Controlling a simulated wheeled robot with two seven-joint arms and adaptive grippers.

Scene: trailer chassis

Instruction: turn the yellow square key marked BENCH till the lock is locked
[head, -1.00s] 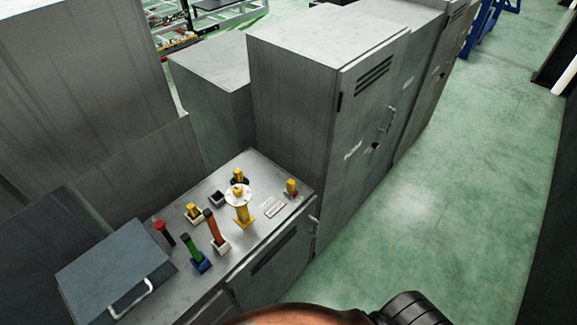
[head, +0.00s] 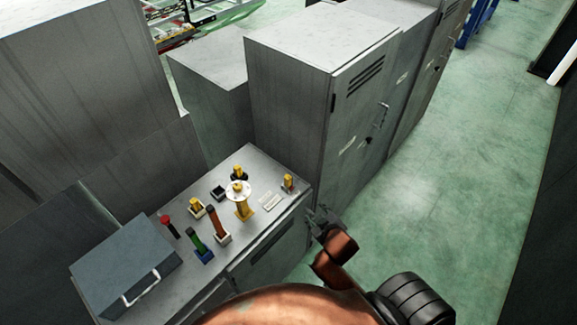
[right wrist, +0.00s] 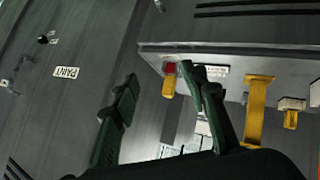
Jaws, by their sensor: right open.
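Several yellow keys stand on the grey bench top (head: 262,228); no BENCH marking is readable. One yellow key (head: 288,182) stands near the bench's right corner. In the right wrist view, a yellow key (right wrist: 168,87) with a red part shows between my fingers in the picture; I see no contact. Other yellow keys stand by the back edge (head: 239,171) and left of the middle (head: 196,206). My right gripper (head: 324,218) is open and empty, off the bench's right end; it also shows in the right wrist view (right wrist: 160,78). My left gripper is out of view.
A yellow post with a round white plate (head: 240,191) stands mid-bench. Orange (head: 216,223), green (head: 197,241) and red-topped (head: 168,224) handles stand left of it. A blue-grey box (head: 125,262) is at left. Tall grey cabinets (head: 290,110) rise behind; green floor at right is clear.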

